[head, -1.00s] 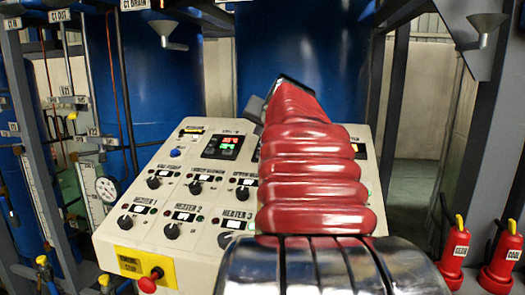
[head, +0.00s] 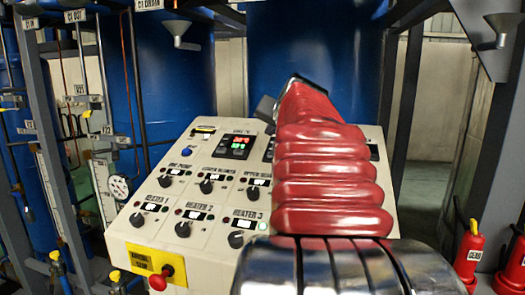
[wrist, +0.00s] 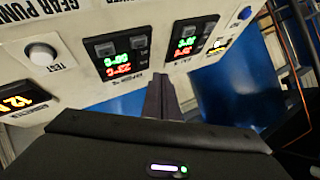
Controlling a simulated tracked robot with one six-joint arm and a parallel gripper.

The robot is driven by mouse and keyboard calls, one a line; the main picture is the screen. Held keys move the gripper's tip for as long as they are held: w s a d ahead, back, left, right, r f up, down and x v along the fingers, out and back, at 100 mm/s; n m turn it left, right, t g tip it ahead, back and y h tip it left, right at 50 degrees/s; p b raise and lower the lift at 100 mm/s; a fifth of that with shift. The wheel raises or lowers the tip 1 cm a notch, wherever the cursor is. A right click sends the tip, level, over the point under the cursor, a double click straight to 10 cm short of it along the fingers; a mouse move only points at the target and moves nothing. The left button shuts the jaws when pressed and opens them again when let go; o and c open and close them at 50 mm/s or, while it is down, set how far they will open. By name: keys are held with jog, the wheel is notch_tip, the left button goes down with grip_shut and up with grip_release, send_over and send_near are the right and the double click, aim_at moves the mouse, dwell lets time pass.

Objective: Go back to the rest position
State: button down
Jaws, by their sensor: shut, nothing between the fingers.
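My gripper shows in the wrist view (wrist: 160,97) as two dark fingers lying together, shut and empty. They point toward the control panel, which looks upside down there. In the head view my red arm hides the gripper and reaches forward over the sloping white control panel (head: 215,215). I cannot tell how far the fingertips are from the panel face.
The panel carries several black knobs, a red-and-green display (head: 237,146) and a red button on a yellow plate (head: 158,278). Blue tanks (head: 300,55) and grey frame posts stand behind. A pressure gauge (head: 119,187) is at left, red extinguishers (head: 468,255) at right.

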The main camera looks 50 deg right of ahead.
dwell(0.4)
jog(key=a+f+n+y, duration=0.1)
jog(key=a+f, duration=0.3)
jog(key=a, duration=0.5)
jog(key=w+a+f+n+y, duration=0.1)
jog(key=a+f+n+y, duration=0.1)
jog(key=a, duration=0.8)
jog(key=w+a+f+n+g+y, duration=0.1)
jog(key=a+f+n+y, duration=0.1)
jog(key=a+f, duration=0.5)
jog(key=shift+w+a+n, duration=0.2)
jog(key=shift+a+n, duration=0.7)
jog(key=shift+a, duration=0.5)
jog(key=s+a+f+n+g+y, duration=0.1)
jog(key=s+a+f+n, duration=0.2)
jog(key=s+a+f, duration=0.4)
jog(key=s+a+f+n+g+y, duration=0.2)
jog(key=s+a+f+n, duration=0.2)
jog(key=s+a+f, duration=0.3)
jog(key=a+f, duration=0.3)
jog(key=a, duration=0.2)
jog(key=shift+s+f, duration=0.2)
jog(key=shift+s, duration=0.15)
jog(key=shift+a, duration=0.1)
